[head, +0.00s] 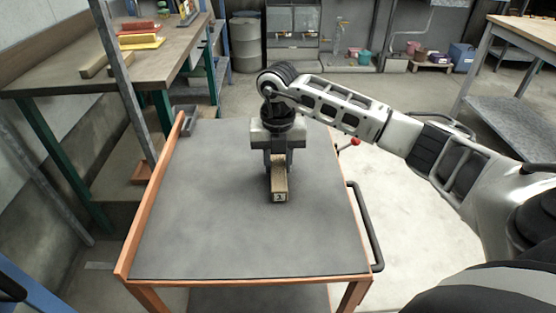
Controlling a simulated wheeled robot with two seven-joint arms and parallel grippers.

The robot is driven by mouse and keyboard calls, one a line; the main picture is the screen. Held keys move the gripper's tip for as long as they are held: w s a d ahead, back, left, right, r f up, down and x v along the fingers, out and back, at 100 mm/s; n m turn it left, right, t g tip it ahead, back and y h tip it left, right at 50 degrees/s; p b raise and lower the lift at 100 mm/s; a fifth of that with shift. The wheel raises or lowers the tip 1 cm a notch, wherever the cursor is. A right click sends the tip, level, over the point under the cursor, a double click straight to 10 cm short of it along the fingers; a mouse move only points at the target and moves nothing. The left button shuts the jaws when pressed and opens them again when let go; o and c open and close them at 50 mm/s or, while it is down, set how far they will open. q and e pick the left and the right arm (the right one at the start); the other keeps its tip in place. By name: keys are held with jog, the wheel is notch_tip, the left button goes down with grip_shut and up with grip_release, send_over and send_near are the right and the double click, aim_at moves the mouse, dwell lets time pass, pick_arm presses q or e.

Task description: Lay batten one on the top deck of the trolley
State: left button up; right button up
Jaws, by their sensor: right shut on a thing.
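My right gripper (278,157) is over the middle of the trolley's grey top deck (210,225), pointing down. It is shut on a short wooden batten (279,188), which points towards me. The batten's near end carries a small pale label with a dark mark, too small to read surely. The batten is over or on the deck; I cannot tell whether it touches. Its far part is hidden by the gripper. My left gripper is not in view.
A workbench (60,78) at the upper left bears wooden pieces and red and yellow items. A grey post (125,85) stands before it.

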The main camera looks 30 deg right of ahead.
aim_at(278, 164)
jog(key=shift+f, duration=0.15)
jog(key=o, duration=1)
jog(key=shift+r, duration=0.2)
notch_tip(278, 164, up, 12)
